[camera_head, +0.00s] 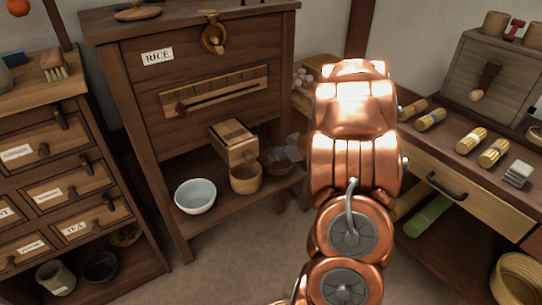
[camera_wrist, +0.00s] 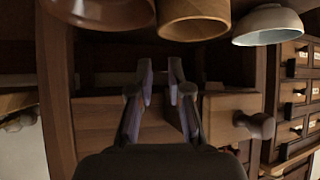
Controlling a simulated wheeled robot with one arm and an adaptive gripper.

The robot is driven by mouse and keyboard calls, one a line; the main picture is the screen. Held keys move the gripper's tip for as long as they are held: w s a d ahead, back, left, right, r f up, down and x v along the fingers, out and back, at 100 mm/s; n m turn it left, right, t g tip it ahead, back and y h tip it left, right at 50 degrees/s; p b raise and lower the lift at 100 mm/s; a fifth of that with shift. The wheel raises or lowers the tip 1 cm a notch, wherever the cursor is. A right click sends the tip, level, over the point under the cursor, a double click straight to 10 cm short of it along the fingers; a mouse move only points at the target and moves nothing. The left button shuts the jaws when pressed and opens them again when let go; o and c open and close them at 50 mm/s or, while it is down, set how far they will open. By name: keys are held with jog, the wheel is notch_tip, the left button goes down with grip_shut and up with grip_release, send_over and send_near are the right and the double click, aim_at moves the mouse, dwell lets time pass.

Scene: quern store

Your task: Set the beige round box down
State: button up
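The beige round box (camera_head: 246,178) stands on the low shelf of the rice cabinet, just below the wooden spout box. It also shows at the top of the wrist view (camera_wrist: 194,20), partly cut off, beyond my fingertips and apart from them. My gripper (camera_wrist: 160,76) has its two fingers apart with nothing seen between them. In the head view the grey fingers (camera_head: 287,148) show partly, beside my copper arm, above a brown bowl (camera_head: 283,168) to the right of the box. My arm hides the rest of the gripper.
A white bowl (camera_head: 195,196) stands left of the box on the same shelf (camera_head: 222,216). The wooden spout box (camera_head: 234,141) juts out above. A labelled drawer cabinet (camera_head: 62,190) is at left. A side table (camera_head: 462,165) with several tied bundles is at right.

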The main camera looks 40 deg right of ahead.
notch_tip(320, 180, up, 6)
jog(key=w+d+m+h, duration=0.1)
jog(key=w+d+h, duration=0.2)
jog(key=h, duration=0.2)
jog(key=s+a+r+m+g+h, duration=0.3)
jog(key=s+r+g+h, duration=0.1)
jog(key=s, duration=0.2)
jog(key=s+a+f+g+y, duration=0.1)
jog(key=s+a+g, duration=0.2)
jog(key=s+a, duration=0.6)
jog(key=s+a+f+g+y, duration=0.1)
jog(key=s+a+g+y, duration=0.1)
jog(key=s+a, duration=0.8)
jog(key=shift+s+a+f+m+g+y, duration=0.25)
jog(key=shift+a+f+g, duration=0.2)
jog(key=shift+g, duration=0.25)
jog(key=shift+o, duration=1.1)
jog(key=s+a+n+g+y, duration=0.1)
jog(key=s+a+g+y, duration=0.2)
jog(key=s+a, duration=0.8)
jog(key=shift+s+a+r, duration=0.2)
jog(key=shift+s+r, duration=0.25)
jog(key=shift+o, duration=0.9)
jog(key=shift+n, duration=0.25)
